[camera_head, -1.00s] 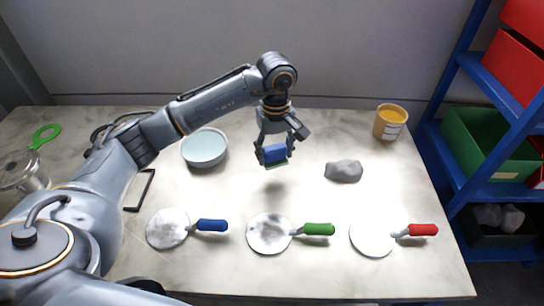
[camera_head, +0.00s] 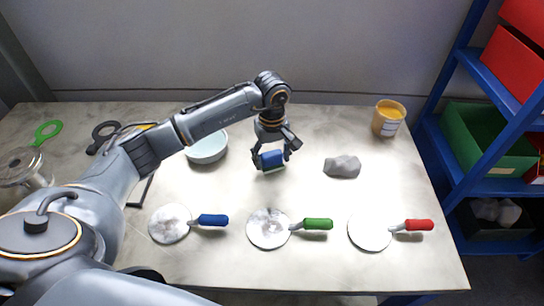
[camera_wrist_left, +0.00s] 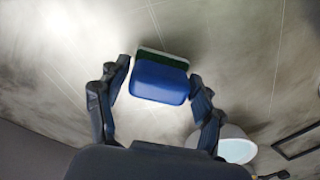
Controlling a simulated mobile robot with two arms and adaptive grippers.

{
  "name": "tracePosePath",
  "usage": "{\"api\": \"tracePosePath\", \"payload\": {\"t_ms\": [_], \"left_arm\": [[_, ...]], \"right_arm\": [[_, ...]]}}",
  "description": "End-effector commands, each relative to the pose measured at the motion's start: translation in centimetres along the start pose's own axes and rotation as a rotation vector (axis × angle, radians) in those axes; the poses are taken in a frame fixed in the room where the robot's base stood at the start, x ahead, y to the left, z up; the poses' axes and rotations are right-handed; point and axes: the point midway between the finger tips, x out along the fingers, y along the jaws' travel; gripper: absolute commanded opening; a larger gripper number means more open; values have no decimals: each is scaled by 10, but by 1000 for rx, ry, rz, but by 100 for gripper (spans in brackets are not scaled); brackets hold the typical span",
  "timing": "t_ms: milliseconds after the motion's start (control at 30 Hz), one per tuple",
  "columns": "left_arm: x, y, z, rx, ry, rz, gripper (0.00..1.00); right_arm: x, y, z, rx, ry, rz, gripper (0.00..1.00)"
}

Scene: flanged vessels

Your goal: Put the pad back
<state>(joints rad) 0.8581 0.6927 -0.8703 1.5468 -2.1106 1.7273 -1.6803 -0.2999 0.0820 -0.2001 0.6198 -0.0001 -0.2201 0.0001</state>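The pad (camera_head: 272,160) is a small blue block with a green and a pale layer at its edge. My left gripper (camera_head: 272,158) has its fingers on both sides of it, over the back middle of the table. In the left wrist view the pad (camera_wrist_left: 160,80) lies between the fingertips, which sit close against its short sides; the gripper looks shut on it. I cannot tell exactly how high the pad is above the table. My right gripper is not in view.
A pale blue bowl (camera_head: 207,147) stands left of the pad; a grey lump (camera_head: 342,167) lies to its right. Three round-bladed tools with blue (camera_head: 213,220), green (camera_head: 318,224) and red (camera_head: 418,225) handles line the front. Blue shelving (camera_head: 440,150) stands at right.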

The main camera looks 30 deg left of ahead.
Motion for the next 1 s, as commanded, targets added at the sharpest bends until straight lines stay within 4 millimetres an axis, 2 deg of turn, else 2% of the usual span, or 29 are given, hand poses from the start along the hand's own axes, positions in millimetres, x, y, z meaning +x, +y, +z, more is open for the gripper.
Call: {"api": "tracePosePath", "payload": {"t_ms": [300, 467, 567, 800, 1000], "left_arm": [[0, 0, 0, 0, -1, -1, 80], [-7, 0, 0, 0, 0, 1, 80], [-21, 1, -1, 2, 3, 4, 80], [-74, 1, -1, 0, 5, 4, 80], [-109, 1, -1, -1, 2, 3, 80]], "right_arm": [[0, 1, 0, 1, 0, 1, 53], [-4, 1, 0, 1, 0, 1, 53], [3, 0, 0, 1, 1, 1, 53], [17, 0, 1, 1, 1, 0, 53], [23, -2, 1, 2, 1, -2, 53]]}}
